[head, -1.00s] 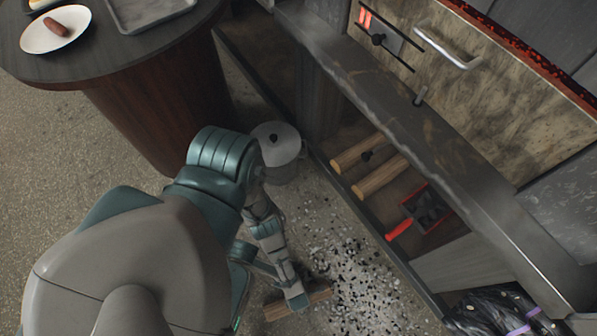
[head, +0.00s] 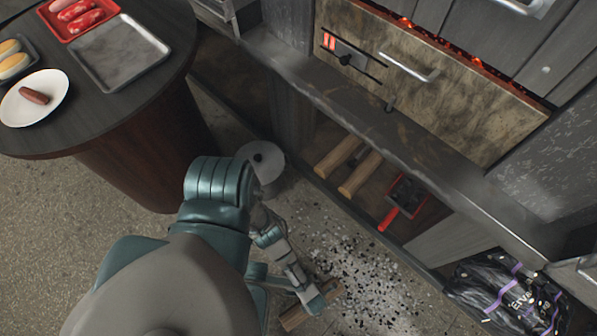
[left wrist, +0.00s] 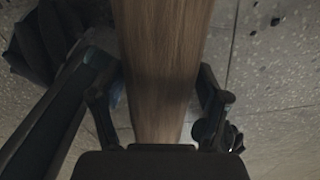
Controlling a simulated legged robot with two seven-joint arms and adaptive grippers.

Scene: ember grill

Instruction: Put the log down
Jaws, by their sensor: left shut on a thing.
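A brown wooden log (head: 297,317) is low near the floor at the bottom of the head view. My left gripper (head: 314,299) is shut on it, with the log sticking out on both sides. In the left wrist view the log (left wrist: 165,60) runs up between the two fingers of the gripper (left wrist: 160,100), which press on its sides. I cannot tell whether the log touches the floor. My right gripper is in neither view.
Two logs (head: 360,173) lie on the low shelf under the grill, beside a red-handled shovel (head: 389,218). A grey lidded pot (head: 262,160) stands on the floor. Black and white debris (head: 365,285) is scattered on the floor. A black bag (head: 505,296) lies at right.

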